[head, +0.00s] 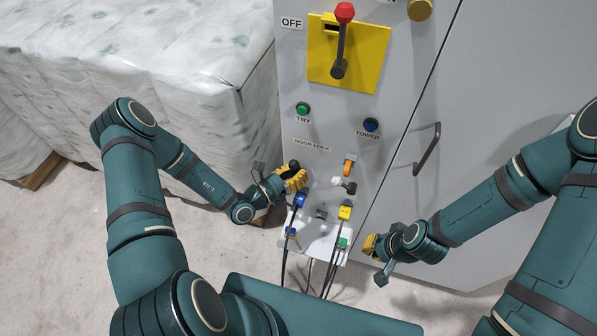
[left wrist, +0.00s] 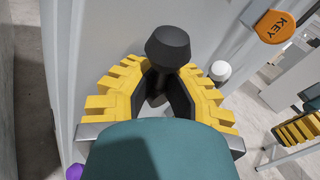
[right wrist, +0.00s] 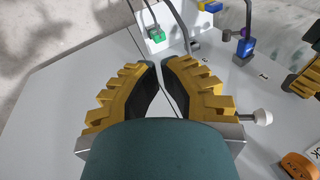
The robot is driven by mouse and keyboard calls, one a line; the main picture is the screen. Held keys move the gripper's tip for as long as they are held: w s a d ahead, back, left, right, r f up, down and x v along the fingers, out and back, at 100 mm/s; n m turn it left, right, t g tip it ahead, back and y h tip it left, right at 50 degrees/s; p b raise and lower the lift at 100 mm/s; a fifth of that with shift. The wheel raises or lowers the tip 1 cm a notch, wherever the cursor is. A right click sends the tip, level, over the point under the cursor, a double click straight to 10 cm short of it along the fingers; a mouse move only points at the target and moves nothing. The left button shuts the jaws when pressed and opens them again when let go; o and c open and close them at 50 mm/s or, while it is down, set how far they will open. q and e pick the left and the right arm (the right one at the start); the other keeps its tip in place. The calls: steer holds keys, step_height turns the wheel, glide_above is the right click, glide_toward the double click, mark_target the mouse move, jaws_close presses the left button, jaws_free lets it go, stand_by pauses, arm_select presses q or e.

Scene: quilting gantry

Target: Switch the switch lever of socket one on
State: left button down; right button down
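The grey cabinet panel (head: 300,130) carries two small levers above a blue plug (head: 300,200) and a yellow plug (head: 345,211). One lever has a black knob (left wrist: 168,47); the other has a white knob (head: 350,187). My left gripper (head: 292,176) is at the black-knobbed lever, its fingers shut around the stem just below the knob. Whether the lever is on or off I cannot tell. My right gripper (head: 371,244) hangs right of the plugs, shut and empty; its fingertips (right wrist: 158,64) nearly meet. A mark like "1" shows near the blue plug (right wrist: 243,48).
An orange key tag (head: 349,163) sits above the white knob. A red-knobbed lever (head: 341,42), green button (head: 303,109) and blue button (head: 371,125) are higher. Cables hang below. A door handle (head: 427,149) projects at right; a wrapped stack (head: 190,60) stands left.

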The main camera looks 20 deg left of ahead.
arm_select(q)
steer(key=shift+d+r+m+g+y+p, duration=0.15)
steer(key=shift+m+g+y+p, duration=0.35)
steer(key=shift+p, duration=0.9)
steer(key=shift+d+r+m+g+y+p, duration=0.2)
steer(key=shift+m+p, duration=0.6)
steer(key=shift+p, duration=0.55)
steer(key=shift+f+m+y+p, duration=0.25)
steer(key=shift+m+y+p, duration=0.05)
steer(key=shift+p, duration=0.15)
steer(key=c, duration=1.3)
jaws_free()
steer(key=shift+s+a, duration=0.1)
steer(key=v, duration=1.1)
steer(key=shift+s+a+r, duration=0.2)
steer(key=shift+s+a, duration=0.05)
steer(key=shift+s, duration=0.05)
